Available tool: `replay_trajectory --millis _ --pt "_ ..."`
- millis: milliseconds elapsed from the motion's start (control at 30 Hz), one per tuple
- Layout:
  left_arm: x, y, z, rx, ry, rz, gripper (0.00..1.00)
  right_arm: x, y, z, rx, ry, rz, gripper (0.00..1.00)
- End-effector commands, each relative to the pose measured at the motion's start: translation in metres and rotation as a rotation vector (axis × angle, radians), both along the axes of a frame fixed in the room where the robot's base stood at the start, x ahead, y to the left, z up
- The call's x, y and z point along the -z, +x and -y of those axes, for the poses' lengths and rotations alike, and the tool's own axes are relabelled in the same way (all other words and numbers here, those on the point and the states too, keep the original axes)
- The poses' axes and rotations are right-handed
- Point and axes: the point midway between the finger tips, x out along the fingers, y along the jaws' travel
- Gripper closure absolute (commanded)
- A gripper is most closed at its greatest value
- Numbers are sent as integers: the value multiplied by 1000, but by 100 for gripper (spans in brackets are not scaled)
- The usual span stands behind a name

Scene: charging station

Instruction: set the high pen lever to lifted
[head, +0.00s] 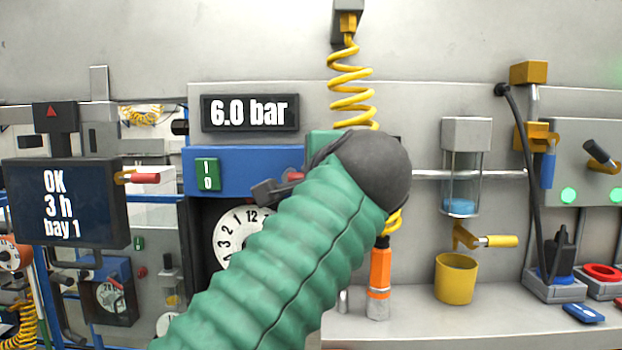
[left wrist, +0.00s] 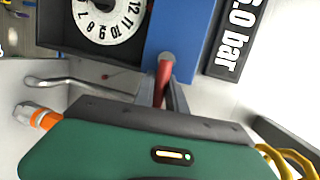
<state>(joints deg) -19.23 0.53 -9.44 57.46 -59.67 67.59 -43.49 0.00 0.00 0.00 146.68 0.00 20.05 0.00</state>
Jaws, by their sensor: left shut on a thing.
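A small red lever (left wrist: 163,75) sticks out from the blue panel (head: 232,166) of a unit with a white numbered dial (head: 233,238). In the left wrist view its red handle lies between the two grey fingers of my left gripper (left wrist: 166,92), which is shut on it. The label and set position of the lever cannot be read. My right gripper is in neither view.
A "6.0 bar" display (head: 250,112) sits above the panel. A yellow coiled hose (head: 350,90) hangs close by, and an orange tool (head: 380,270) stands below. A yellow cup (head: 456,278) is to the right, a dark screen (head: 66,203) to the left.

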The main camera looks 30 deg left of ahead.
Motion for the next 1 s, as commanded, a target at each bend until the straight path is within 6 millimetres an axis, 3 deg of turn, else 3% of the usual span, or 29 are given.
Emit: replay_trajectory --millis 233,267,433,767,1000 --pt "4 1 1 0 -6 -7 100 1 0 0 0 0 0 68" --pt "4 1 1 0 -5 -8 83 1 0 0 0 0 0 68" --pt "3 1 1 0 -3 -4 62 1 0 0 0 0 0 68" --pt "1 -2 3 2 0 -1 62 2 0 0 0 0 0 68" --pt "-6 -35 38 6 -3 2 62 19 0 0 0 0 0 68"
